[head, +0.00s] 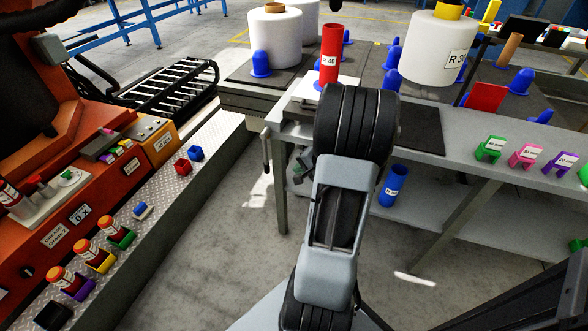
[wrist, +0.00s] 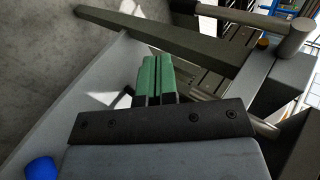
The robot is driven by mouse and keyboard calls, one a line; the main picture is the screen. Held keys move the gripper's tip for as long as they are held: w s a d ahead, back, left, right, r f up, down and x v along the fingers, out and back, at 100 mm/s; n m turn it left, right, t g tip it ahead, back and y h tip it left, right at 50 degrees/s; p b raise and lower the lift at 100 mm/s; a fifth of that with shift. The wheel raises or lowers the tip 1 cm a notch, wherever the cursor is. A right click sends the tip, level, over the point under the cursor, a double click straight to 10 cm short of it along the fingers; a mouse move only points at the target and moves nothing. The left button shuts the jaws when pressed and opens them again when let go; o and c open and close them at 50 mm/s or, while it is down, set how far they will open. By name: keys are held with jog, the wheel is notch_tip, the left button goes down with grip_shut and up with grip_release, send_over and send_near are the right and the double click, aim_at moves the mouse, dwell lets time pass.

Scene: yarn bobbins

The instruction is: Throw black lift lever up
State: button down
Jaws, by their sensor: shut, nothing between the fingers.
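The dark lift lever (head: 266,150) sticks out at the left front corner of the table frame and hangs down in the head view. In the wrist view, a grey rod with a thick round grip (wrist: 297,38) crosses the upper right; it looks like the same lever. My gripper (wrist: 155,80) has its green fingers close together and empty in the wrist view. It points toward the table frame, apart from the lever. In the head view my gripper (head: 303,165) shows only partly, right of the lever, as my arm hides the rest.
A blue tube (head: 393,185) stands on the lower shelf. A grey table leg (head: 281,190) is close to my gripper. The floor at left of it is clear.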

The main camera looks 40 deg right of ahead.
aim_at(269, 170)
jog(key=shift+w+a+f+b, duration=0.5)
jog(key=shift+w+f, duration=0.4)
jog(key=shift+w, duration=0.7)
jog(key=shift+w+a+f+b, duration=0.4)
jog(key=shift+w+f, duration=0.45)
jog(key=shift+w, duration=0.7)
jog(key=shift+w+a+f+b, duration=0.5)
jog(key=shift+w+f, duration=0.4)
jog(key=shift+w, duration=0.7)
